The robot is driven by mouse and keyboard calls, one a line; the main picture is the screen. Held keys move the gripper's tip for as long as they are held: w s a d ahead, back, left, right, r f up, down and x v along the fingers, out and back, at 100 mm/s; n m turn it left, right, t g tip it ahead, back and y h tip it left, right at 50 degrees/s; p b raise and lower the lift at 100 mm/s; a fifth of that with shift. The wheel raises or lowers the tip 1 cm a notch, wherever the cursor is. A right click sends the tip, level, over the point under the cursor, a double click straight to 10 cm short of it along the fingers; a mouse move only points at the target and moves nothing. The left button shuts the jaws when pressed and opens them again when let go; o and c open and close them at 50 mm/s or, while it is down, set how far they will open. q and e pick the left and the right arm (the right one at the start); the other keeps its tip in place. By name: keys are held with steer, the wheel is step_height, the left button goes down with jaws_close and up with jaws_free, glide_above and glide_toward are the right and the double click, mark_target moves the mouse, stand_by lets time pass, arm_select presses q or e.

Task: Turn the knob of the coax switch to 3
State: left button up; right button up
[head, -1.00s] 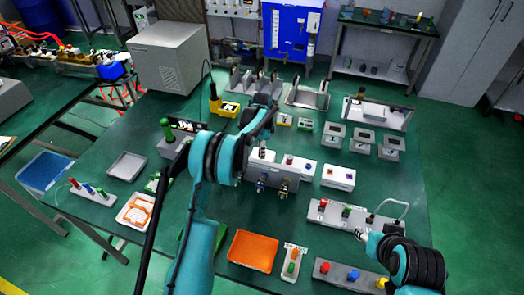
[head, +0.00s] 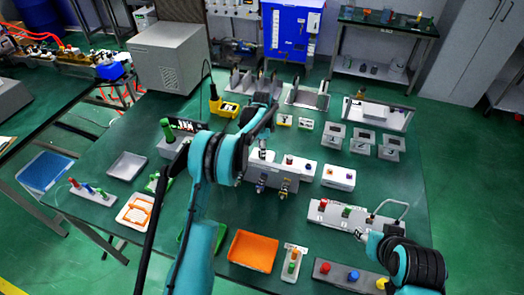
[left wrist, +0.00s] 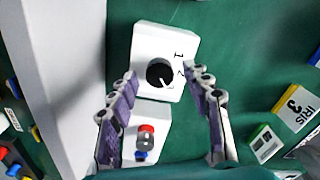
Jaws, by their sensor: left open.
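The coax switch (left wrist: 181,43) is a white box with a round black knob (left wrist: 158,73) in the left wrist view. The knob's white mark points down and slightly right in that view. My left gripper (left wrist: 160,73) is open, its fingers on either side of the knob and apart from it. In the head view my left arm and hand largely hide the switch. My right gripper (head: 363,237) is by the grey block at the lower right; its fingers are too small to read.
A white box with red and blue knobs (left wrist: 147,133) stands close beside the switch. A long white block (left wrist: 62,70) runs along its other side. An orange tray (head: 252,250) is at the front.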

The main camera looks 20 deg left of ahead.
arm_select(q)
step_height(320, 180, up, 11)
steer(key=shift+r, duration=0.2)
stand_by(0.3)
steer(key=s+d+r+n+t, duration=0.1)
steer(key=s+r+n+t, duration=0.15)
steer(key=s+r, duration=0.5)
steer(key=s+d+r+n+t, duration=0.1)
steer(key=s+r+n, duration=0.35)
steer(key=s, duration=0.55)
steer(key=s+f+n+t, duration=0.2)
steer(key=s+f+n, duration=0.1)
steer(key=s, duration=0.6)
steer(key=s+d+f+n+t+b, duration=0.1)
steer(key=s+f+n, duration=0.2)
steer(key=s, duration=0.7)
steer(key=shift+s+f+n+t, duration=0.15)
steer(key=shift+f+n+t, duration=0.05)
steer(key=shift+n+t, duration=0.15)
